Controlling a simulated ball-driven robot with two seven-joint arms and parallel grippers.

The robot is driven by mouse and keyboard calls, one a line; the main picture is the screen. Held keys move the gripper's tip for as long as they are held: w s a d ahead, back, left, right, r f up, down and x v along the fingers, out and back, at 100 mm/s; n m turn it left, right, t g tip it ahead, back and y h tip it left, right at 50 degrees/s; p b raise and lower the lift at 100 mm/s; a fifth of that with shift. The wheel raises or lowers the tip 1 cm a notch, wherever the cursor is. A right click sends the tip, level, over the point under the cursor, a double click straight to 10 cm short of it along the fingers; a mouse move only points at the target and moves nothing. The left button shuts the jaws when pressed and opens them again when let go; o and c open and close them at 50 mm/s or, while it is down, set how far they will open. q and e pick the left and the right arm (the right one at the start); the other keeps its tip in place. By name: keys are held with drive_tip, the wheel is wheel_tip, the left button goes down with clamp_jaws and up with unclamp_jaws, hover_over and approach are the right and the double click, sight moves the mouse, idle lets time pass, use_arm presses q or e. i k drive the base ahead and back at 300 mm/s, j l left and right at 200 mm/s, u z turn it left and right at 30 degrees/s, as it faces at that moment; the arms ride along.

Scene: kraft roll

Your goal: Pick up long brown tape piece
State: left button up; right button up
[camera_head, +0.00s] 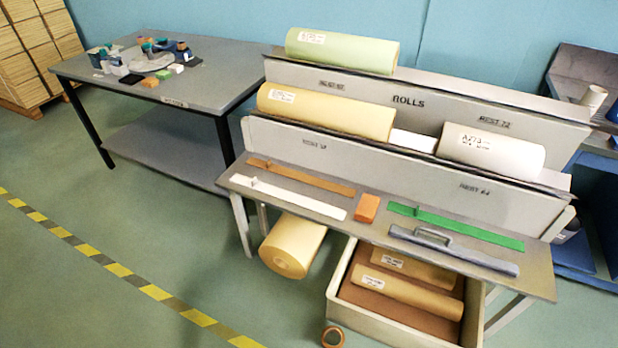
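A long brown tape piece (301,177) lies flat on the grey bench shelf, along its back left part, just in front of the upright panel. A small tab sticks up near its left end. A long white strip (291,197) lies in front of it, roughly parallel and apart. A long green strip (456,227) lies on the right half of the same shelf. Neither of my grippers shows in the head view.
An orange block (367,208) and a grey handled bar (453,249) lie on the shelf. Rolls rest on racks above, including a tan roll (325,112). A drawer (400,322) with rolls stands open below. A cluttered table (215,85) stands left; open floor lies in front.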

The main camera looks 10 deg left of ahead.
sight(268, 165)
drive_tip(key=j+z, duration=0.1)
drive_tip(key=z, duration=0.5)
drive_tip(key=j+z, duration=0.45)
drive_tip(key=j, duration=0.35)
drive_tip(key=j+z, duration=0.45)
drive_tip(key=j, duration=0.35)
